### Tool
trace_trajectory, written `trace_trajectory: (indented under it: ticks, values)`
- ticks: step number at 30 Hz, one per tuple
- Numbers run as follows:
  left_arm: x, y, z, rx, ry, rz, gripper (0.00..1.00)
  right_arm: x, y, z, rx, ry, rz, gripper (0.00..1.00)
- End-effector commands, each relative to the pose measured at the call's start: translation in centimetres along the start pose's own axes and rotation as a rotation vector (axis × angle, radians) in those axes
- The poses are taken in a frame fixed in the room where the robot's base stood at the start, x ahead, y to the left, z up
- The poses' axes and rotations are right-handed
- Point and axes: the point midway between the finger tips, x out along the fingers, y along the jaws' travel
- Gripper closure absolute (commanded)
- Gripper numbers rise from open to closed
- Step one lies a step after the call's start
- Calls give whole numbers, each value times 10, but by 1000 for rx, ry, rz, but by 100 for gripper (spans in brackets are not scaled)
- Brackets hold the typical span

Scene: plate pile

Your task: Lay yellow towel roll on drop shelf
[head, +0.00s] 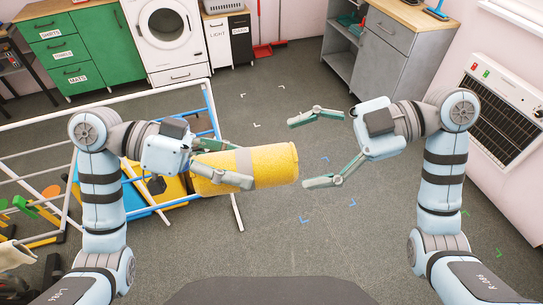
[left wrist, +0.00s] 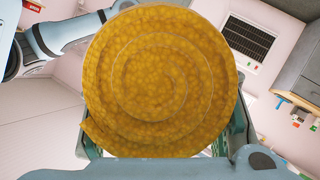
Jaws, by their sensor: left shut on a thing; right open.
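In the left wrist view the spiral end of the towel roll (left wrist: 160,80) fills the middle and hides most of the fingers. My right gripper (head: 312,150) is open and empty, to the right of the roll. I cannot tell which surface is the drop shelf.
A white rack frame (head: 208,100) with blue bars and coloured things stands at left. A grey cabinet (head: 385,45) with open shelves stands at the back right, beside a wall heater (head: 500,120). Green drawers (head: 75,50) and a washer (head: 165,25) line the back. The middle floor is clear.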

Motion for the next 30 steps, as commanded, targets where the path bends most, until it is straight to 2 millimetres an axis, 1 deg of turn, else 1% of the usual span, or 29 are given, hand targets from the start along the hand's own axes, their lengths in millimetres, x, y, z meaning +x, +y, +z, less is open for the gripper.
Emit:
trace_trajectory:
  ticks: [1, 3, 6, 9, 13, 19, 20, 28, 29, 30]
  values:
    - [0, 0, 0, 0, 0, 0, 80, 13, 0, -2, -1, 8, -1, 23]
    - [0, 0, 0, 0, 0, 0, 80, 31, 0, -2, 1, 8, -1, 23]
    - [0, 0, 0, 0, 0, 0, 80, 53, 0, -2, 1, 7, 1, 23]
    - [0, 0, 0, 0, 0, 0, 80, 68, 0, -1, 2, 4, 2, 23]
    - [0, 0, 0, 0, 1, 0, 80, 77, 1, -1, 3, 2, 3, 23]
    - [0, 0, 0, 0, 1, 0, 80, 77, 1, 0, 4, 0, 3, 23]
    - [0, 0, 0, 0, 1, 0, 80, 77, 1, 0, 4, 0, 3, 26]
    - [0, 1, 0, 1, -1, 3, 80, 77, 1, -1, 3, 1, 5, 70]
    - [0, 1, 0, 2, -1, 3, 79, 77, 1, -1, 3, 1, 5, 73]
    - [0, 1, 0, 2, -1, 4, 79, 77, 2, -1, 3, 2, 6, 74]
